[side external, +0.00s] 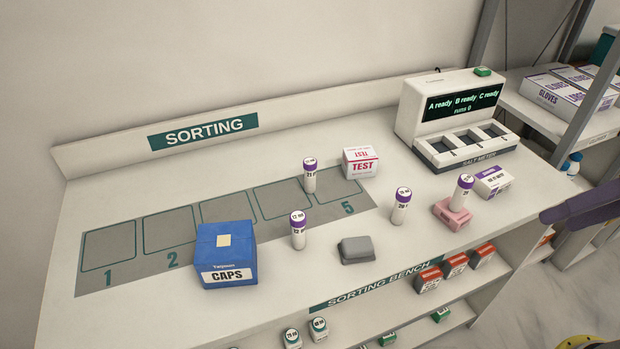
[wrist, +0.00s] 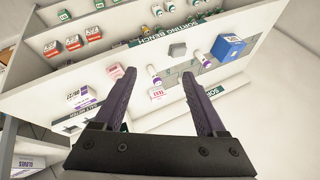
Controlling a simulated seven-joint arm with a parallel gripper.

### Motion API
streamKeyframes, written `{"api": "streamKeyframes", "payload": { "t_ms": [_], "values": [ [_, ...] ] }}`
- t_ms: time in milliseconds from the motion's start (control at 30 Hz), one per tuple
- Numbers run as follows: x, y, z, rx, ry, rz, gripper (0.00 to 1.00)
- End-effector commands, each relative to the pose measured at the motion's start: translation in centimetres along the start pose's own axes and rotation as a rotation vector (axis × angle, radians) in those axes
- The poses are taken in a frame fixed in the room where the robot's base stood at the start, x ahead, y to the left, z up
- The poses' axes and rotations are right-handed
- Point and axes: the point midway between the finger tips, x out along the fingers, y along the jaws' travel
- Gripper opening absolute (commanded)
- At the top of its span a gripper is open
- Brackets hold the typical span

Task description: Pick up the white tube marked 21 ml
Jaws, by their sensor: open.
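Several white tubes with purple-banded caps stand on the bench. The tube whose small print looks like 21 (side external: 310,178) stands upright at the back, between slots 4 and 5 and left of the TEST box. Another tube (side external: 298,233) in front seems to read 12. A third tube (side external: 399,210) stands to the right, and one more tube (side external: 464,192) is upright in a pink holder (side external: 451,214). My gripper (wrist: 158,73) is open and empty in the wrist view, apart from all the tubes. In that view the labels are too small to read.
A blue CAPS box (side external: 226,262), a grey block (side external: 356,250) and a TEST box (side external: 360,162) stand near the tubes. A meter (side external: 455,120) stands at the back right, with a small purple-and-white box (side external: 492,182) before it. Slots 1 and 2 are clear.

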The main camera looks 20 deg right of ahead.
Motion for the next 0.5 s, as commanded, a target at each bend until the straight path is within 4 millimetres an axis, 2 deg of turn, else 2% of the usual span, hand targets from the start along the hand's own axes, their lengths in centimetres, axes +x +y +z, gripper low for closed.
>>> {"api": "streamKeyframes", "payload": {
  "t_ms": [33,100,167,300,400,500],
  "values": [
    [0.3,-2.4,-1.0,0.083,-0.055,-0.076,0.73],
    [0.6,-5.8,-2.4,0.201,-0.133,-0.184,0.73],
    [1.0,-8.6,-4.0,0.304,-0.204,-0.273,0.73],
    [2.5,-14.4,-8.4,0.541,-0.374,-0.459,0.73],
    [4.1,-17.6,-12.0,0.700,-0.485,-0.572,0.73],
    [6.3,-19.9,-15.6,0.853,-0.586,-0.670,0.73]
  ]
}}
